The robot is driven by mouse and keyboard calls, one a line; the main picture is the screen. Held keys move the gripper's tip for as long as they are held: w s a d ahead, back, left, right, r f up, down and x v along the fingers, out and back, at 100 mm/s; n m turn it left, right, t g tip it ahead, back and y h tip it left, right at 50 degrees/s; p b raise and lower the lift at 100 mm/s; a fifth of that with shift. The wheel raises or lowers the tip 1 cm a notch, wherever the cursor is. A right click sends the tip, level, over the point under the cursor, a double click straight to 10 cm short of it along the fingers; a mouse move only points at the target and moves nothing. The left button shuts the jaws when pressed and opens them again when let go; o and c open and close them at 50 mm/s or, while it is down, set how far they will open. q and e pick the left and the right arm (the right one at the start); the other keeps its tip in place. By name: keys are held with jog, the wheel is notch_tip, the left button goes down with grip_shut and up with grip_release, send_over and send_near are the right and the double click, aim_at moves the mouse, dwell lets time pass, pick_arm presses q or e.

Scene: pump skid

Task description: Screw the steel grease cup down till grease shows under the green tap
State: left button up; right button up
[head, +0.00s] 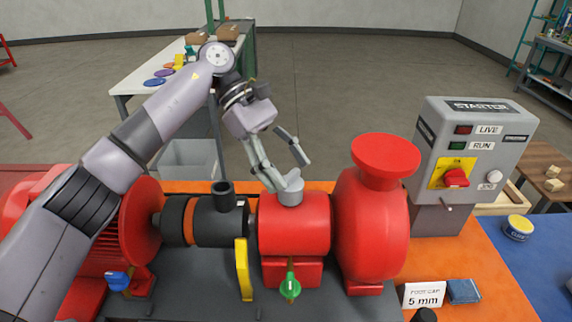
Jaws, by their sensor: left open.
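The steel grease cup (290,196) sits upright on top of the red bearing housing (300,232) in the head view. My left gripper (287,172) is open just above the cup, with its fingers spread. One finger reaches down to the cup's left side and partly covers it; I cannot tell whether it touches. The other finger stands higher, up and to the right of the cup. The green tap (290,288) is low on the front of the housing. No grease can be made out under it at this size. My right gripper is out of view.
The red pump casing (372,235) with its flange stands close right of the cup. A black coupling section (221,222) with a short upright stub and a yellow lever (244,270) are to the left. A grey starter box (470,150) stands at right, near a yellow-lidded tin (518,228).

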pick_arm(q)
jog(key=v, duration=1.2)
dwell(1.4)
